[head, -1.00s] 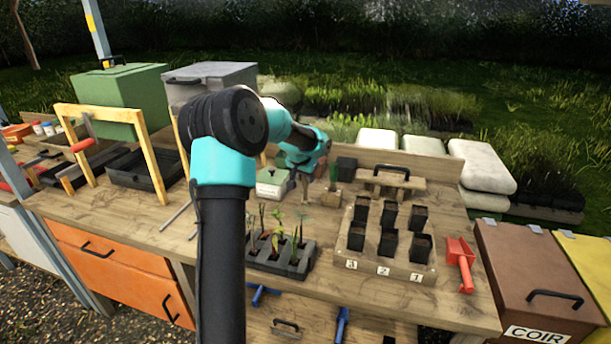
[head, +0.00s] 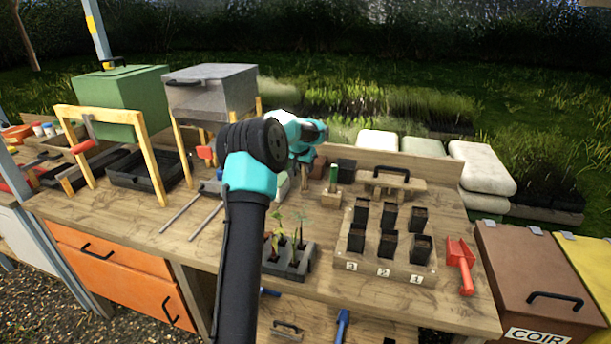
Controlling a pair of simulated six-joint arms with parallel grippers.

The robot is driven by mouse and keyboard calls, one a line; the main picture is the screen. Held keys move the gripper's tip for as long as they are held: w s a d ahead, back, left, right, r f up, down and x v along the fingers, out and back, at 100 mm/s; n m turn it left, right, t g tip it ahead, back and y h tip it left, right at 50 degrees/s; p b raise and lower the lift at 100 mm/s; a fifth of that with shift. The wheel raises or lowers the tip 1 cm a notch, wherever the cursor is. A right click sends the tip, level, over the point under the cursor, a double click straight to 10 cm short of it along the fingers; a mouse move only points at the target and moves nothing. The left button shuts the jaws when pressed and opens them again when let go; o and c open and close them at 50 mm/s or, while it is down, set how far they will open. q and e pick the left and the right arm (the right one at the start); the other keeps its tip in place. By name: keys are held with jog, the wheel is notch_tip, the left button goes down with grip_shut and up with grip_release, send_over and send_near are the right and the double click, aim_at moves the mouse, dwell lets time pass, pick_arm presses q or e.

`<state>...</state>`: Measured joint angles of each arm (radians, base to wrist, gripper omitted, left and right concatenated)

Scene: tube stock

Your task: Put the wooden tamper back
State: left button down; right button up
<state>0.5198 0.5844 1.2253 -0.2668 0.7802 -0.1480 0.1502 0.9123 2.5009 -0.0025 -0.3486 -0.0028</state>
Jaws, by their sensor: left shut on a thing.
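My left gripper (head: 308,168) is over the back middle of the bench, its fingers pointing down and largely hidden behind my own wrist. It is shut on a small brownish piece that seems to be the wooden tamper, but its shape is mostly hidden. Just right of the gripper a wooden block (head: 337,197) stands on the bench with a green-topped piece (head: 333,174) upright at it. Further right, a wooden board (head: 408,186) with a black arched handle lies near the back edge. My right gripper is not in view.
A wooden rack (head: 355,265) with several black pots, numbered in front, stands right of centre. A grey seedling tray (head: 290,262) is left of it, partly behind my arm. A red scoop (head: 461,262) lies at the right. Frames and bins stand at the left.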

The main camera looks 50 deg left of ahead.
aim_at(305, 175)
pick_arm(q)
jog(key=shift+f, duration=1.75)
jog(key=shift+f, duration=0.1)
jog(key=c, duration=0.9)
grip_release()
jog(key=shift+o, duration=0.2)
jog(key=v, duration=1.2)
